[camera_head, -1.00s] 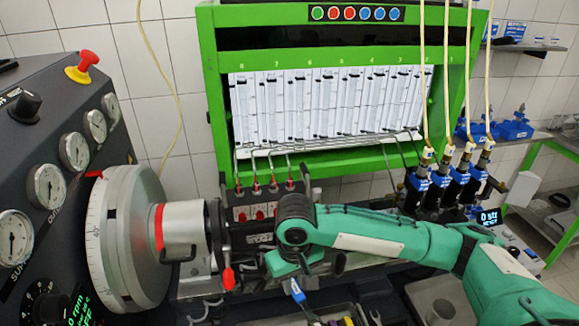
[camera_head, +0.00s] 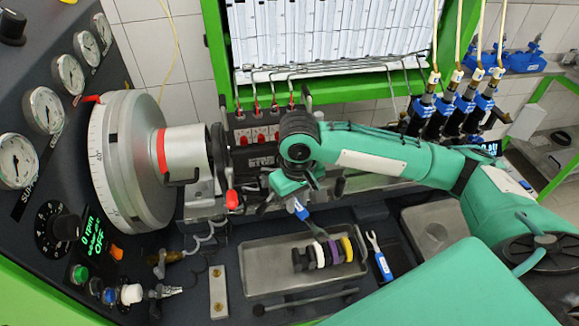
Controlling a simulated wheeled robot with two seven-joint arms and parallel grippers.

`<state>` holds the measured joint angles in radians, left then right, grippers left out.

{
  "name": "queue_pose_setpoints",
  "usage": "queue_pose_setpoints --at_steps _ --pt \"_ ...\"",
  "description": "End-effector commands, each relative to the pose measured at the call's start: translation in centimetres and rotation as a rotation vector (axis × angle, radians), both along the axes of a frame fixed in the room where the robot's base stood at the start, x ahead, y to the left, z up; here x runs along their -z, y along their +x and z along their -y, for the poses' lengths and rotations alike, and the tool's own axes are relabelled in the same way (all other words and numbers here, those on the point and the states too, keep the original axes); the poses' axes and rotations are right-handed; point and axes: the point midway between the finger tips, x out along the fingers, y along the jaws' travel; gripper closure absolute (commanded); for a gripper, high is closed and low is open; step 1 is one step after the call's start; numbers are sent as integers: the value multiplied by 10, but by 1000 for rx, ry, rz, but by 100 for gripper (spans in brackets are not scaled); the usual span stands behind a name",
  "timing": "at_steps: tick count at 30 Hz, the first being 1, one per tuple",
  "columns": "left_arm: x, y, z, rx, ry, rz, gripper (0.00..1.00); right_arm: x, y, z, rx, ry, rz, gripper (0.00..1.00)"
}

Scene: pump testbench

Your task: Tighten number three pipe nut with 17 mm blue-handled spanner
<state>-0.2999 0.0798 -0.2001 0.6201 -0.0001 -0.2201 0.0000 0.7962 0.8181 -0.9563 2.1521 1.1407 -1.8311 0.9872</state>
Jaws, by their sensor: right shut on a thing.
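My right gripper (camera_head: 290,186) hangs in front of the pump block, below the wrist of the green arm. The third from the left (camera_head: 274,108) is clear of the gripper; no number is readable on the nuts. My left gripper is not in view.
A metal tray (camera_head: 268,287) below holds several coloured rings (camera_head: 322,253). Another blue-handled spanner (camera_head: 383,264) lies right of the tray. The large grey flywheel (camera_head: 128,190) stands at left beside the gauge panel. Black injectors (camera_head: 450,117) stand at right behind my arm.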

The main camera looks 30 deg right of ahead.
Motion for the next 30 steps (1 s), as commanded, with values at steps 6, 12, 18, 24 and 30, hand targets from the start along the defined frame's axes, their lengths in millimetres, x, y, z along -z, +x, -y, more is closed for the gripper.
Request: queue_pose_setpoints --at_steps 6,12,18,24,30 --pt "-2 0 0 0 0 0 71 -18 -1 7 -281 -1 4 100" --pt "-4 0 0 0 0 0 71 -35 -4 14 -558 -1 8 100" --pt "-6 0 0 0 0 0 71 -51 -7 20 -834 -3 9 100" --pt "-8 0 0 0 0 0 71 -66 -11 26 -1110 -5 10 100" --pt "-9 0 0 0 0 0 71 -82 -16 32 -1385 -8 11 100"
